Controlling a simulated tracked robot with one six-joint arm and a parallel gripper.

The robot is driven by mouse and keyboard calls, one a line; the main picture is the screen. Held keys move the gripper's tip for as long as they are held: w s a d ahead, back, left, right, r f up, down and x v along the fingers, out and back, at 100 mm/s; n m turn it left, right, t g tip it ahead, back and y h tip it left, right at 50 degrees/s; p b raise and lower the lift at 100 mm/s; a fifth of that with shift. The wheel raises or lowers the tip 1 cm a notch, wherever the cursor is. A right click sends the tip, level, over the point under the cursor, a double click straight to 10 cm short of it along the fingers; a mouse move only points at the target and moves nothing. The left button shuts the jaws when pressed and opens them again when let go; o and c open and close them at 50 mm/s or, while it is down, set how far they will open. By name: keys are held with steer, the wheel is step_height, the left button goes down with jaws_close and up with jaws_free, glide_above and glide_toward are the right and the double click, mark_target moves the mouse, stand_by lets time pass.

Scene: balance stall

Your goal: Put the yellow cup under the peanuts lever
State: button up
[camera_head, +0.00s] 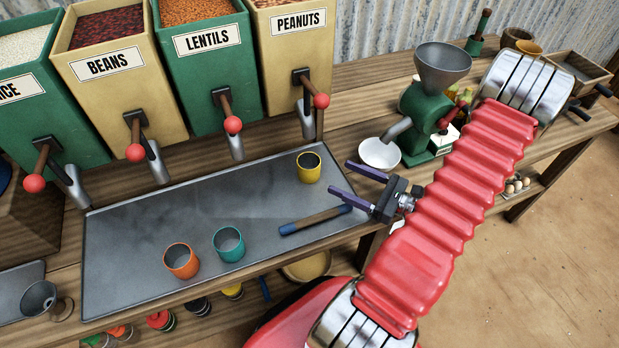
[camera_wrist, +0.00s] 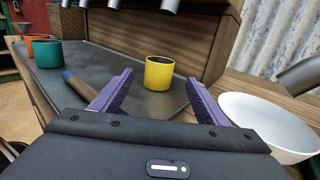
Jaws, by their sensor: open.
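The yellow cup (camera_head: 308,168) stands upright on the grey metal tray (camera_head: 130,250), near its right end. It sits below the peanuts dispenser (camera_head: 292,45), slightly in front of its spout (camera_head: 306,122). The peanuts lever (camera_head: 314,90) has a red ball end. My gripper (camera_head: 348,183) is open and empty, to the right of and in front of the yellow cup, with its jaws towards the tray. In the wrist view the yellow cup (camera_wrist: 159,73) appears beyond and between the two purple fingers, apart from them.
An orange cup (camera_head: 181,261) and a teal cup (camera_head: 229,244) stand at the tray's front. A blue-ended wooden rod (camera_head: 315,220) lies near my gripper. A white bowl (camera_head: 380,154) and a green grinder (camera_head: 425,115) stand right of the tray. The tray's middle is clear.

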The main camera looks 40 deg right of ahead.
steer(key=shift+w+a+r+n+y, duration=0.2)
steer(key=shift+a+r+n+y, duration=0.1)
steer(key=shift+a+n, duration=0.1)
steer(key=a+r+n+g+y, duration=0.1)
steer(key=a, duration=0.1)
steer(key=w+a+r+n+g+y, duration=0.1)
steer(key=a+n+g, duration=0.1)
steer(key=a+r+n+g+y, duration=0.1)
steer(key=a+n, duration=0.1)
steer(key=a, duration=0.1)
steer(key=shift+w+r+g, duration=0.15)
steer(key=shift+w+g, duration=0.25)
steer(key=s+a+r+n+g+h, duration=0.2)
steer(key=a+r+n+g+h, duration=0.15)
steer(key=a+n+g, duration=0.4)
steer(key=s+a+r+n+g+h, duration=0.25)
steer(key=a+r+n+g, duration=0.2)
steer(key=a+n, duration=0.5)
step_height(320, 180, up, 11)
steer(key=s+a+n+t+h, duration=0.1)
steer(key=n+t+h, duration=0.3)
steer(key=n, duration=0.4)
steer(key=shift+a+f+n+t+h, duration=0.15)
steer(key=shift+a+n+t+h, duration=0.2)
steer(key=shift+t, duration=0.55)
